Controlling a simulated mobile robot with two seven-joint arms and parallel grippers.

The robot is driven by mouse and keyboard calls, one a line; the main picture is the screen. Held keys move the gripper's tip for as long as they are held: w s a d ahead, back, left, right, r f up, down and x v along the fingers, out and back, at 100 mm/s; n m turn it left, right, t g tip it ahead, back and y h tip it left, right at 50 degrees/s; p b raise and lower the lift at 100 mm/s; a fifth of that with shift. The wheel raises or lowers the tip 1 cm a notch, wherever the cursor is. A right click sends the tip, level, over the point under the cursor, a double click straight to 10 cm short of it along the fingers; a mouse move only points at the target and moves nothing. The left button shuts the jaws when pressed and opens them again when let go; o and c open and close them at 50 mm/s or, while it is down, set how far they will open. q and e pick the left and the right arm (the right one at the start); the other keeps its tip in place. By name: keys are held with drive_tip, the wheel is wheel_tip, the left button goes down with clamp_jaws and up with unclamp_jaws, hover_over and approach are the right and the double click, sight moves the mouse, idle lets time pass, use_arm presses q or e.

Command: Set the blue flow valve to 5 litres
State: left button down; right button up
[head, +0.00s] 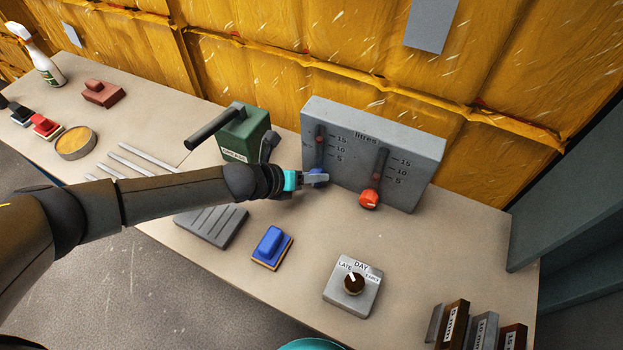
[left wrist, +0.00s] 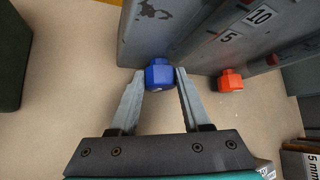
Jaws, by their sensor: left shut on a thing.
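A grey gauge panel (head: 345,118) marked "litres" stands upright on the bench. It has two vertical tubes, each with marks 15, 10 and 5. The blue flow valve (left wrist: 159,74) is a faceted knob low on the panel's front, under the left tube (head: 320,150). A reddish marker in that tube looks near the 15 mark, too small to read exactly. My left gripper (left wrist: 160,79) has its two fingers on either side of the blue knob and is shut on it. In the head view the fingers partly hide the knob (head: 317,182).
An orange-red knob (head: 369,199) sits close to the right, under the right tube. A blue block (head: 271,243) and a dial box (head: 352,288) lie in front. Bare bench separates them.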

use_arm(q)
drive_tip(key=shift+a+f, duration=0.1)
idle(0.5)
drive_tip(key=shift+c, duration=1.8)
unclamp_jaws()
drive_tip(key=p+v, duration=0.3)
drive_tip(key=v, duration=1.2)
drive_tip(key=shift+a, duration=0.25)
drive_tip(key=shift+d, duration=0.1)
